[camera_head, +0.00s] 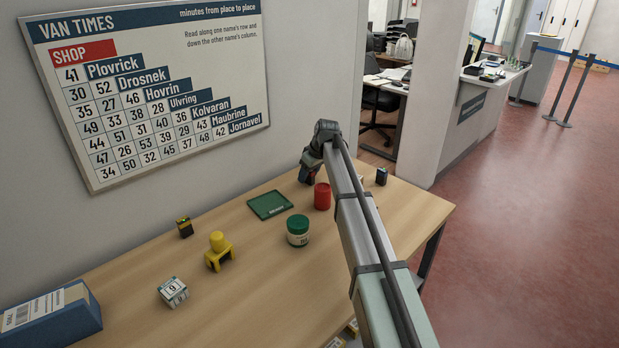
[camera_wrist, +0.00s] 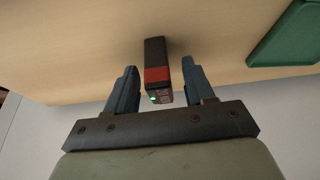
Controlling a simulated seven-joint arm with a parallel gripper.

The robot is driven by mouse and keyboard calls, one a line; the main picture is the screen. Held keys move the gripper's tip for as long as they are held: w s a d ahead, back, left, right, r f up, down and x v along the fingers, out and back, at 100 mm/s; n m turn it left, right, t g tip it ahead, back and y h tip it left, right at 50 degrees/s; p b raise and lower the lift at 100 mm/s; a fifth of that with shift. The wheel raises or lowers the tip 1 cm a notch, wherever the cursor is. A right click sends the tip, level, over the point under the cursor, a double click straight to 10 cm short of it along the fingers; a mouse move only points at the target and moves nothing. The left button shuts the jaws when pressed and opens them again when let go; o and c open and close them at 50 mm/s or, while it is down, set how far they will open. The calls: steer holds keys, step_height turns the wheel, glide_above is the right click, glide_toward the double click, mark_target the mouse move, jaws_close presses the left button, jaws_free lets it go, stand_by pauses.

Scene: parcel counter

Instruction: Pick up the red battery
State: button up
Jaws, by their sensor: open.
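The red battery, a black block with a red band and a small green light, shows in the wrist view (camera_wrist: 157,76). It lies between the two blue-grey fingers of my gripper (camera_wrist: 158,66), with a visible gap on each side. The fingers are open and hold nothing. In the head view my gripper (camera_head: 308,173) is low over the far part of the table, behind the red canister. The battery is mostly hidden there by my gripper and arm.
A red canister (camera_head: 322,197), a green tray (camera_head: 270,204) and a green-lidded jar (camera_head: 298,231) stand near my arm. A dark battery-like block (camera_head: 382,176) is to the right; another (camera_head: 185,227) is left. A yellow stamp-like object (camera_head: 218,252), a white cube (camera_head: 173,292) and a blue box (camera_head: 50,316) are nearer.

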steer(key=shift+w+a+f, duration=0.1)
steer(key=shift+a+f, duration=0.05)
steer(key=shift+f, duration=0.2)
steer(key=shift+c, duration=0.3)
jaws_close()
